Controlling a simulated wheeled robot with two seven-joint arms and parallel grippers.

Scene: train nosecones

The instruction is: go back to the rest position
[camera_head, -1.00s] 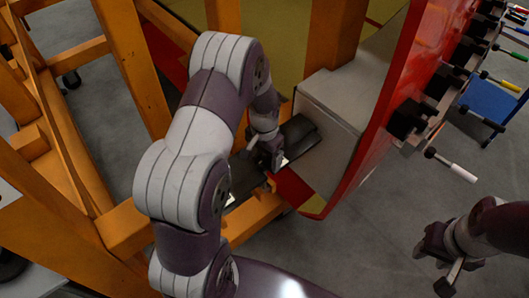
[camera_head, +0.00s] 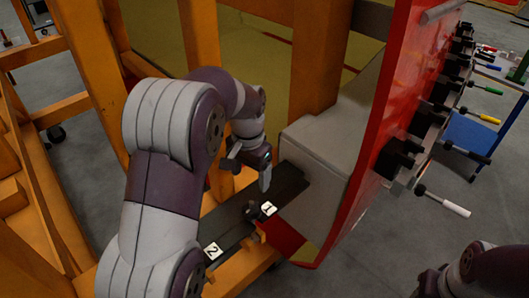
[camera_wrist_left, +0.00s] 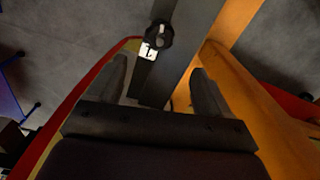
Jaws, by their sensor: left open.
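My left gripper (camera_head: 247,172) is open and empty, above a dark panel (camera_head: 236,222) on the orange frame. Its two fingers (camera_wrist_left: 160,78) also show apart in the left wrist view, with nothing between them. A black knob (camera_wrist_left: 159,34) with a white label "1" (camera_wrist_left: 148,52) lies beyond the fingertips there. In the head view, label "1" (camera_head: 268,208) is just below the gripper, and label "2" (camera_head: 213,250) is further along the panel. My right gripper (camera_head: 430,284) is partly cut off at the bottom right; its jaws are unclear.
The orange frame (camera_head: 100,85) surrounds my left arm. A grey box-like part (camera_head: 318,165) and a red panel (camera_head: 400,110) stand right of the left gripper. Several handled tools, including a white-handled one (camera_head: 443,201), stick out from the red panel.

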